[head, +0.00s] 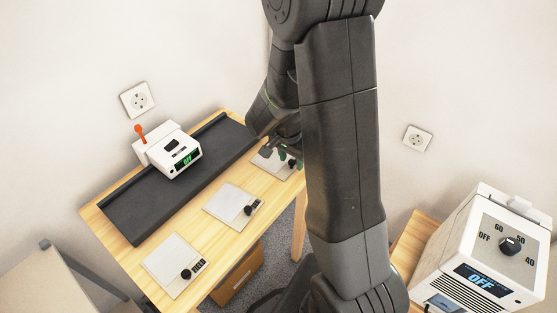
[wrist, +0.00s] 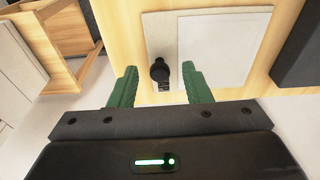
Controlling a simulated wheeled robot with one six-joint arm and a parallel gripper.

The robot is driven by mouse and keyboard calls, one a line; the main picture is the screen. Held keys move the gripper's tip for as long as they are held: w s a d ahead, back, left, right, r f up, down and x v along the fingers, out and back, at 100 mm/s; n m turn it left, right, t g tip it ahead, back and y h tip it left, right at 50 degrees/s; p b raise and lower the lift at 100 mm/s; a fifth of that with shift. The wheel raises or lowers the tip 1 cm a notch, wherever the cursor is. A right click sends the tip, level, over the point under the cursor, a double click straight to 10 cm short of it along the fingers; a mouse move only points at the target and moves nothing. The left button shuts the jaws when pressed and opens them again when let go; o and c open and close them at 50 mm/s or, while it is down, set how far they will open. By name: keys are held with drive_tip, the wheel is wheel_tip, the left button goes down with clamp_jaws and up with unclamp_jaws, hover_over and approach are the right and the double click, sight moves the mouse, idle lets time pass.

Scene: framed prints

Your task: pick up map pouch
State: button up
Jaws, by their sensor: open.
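I cannot make out a map pouch for certain in either view. Flat pale panels, each with a black knob, lie on the wooden table in the head view: a near one (head: 170,262), a middle one (head: 228,203) and a far one (head: 268,161), partly covered by my gripper (head: 285,153). In the wrist view my gripper (wrist: 160,70) is open, with green fingers apart and nothing seen between them. A pale panel (wrist: 222,45) and its black knob (wrist: 159,68) show just beyond the fingertips. I cannot tell the height of the fingers above the table.
A black sealing-machine-like strip (head: 130,205) with a white device (head: 172,150) reading OFF stands along the table's back. A white box (head: 485,250) with a dial stands at right. A brown box (head: 238,275) is below the table.

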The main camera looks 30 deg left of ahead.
drive_tip(key=shift+f, duration=0.15)
clamp_jaws()
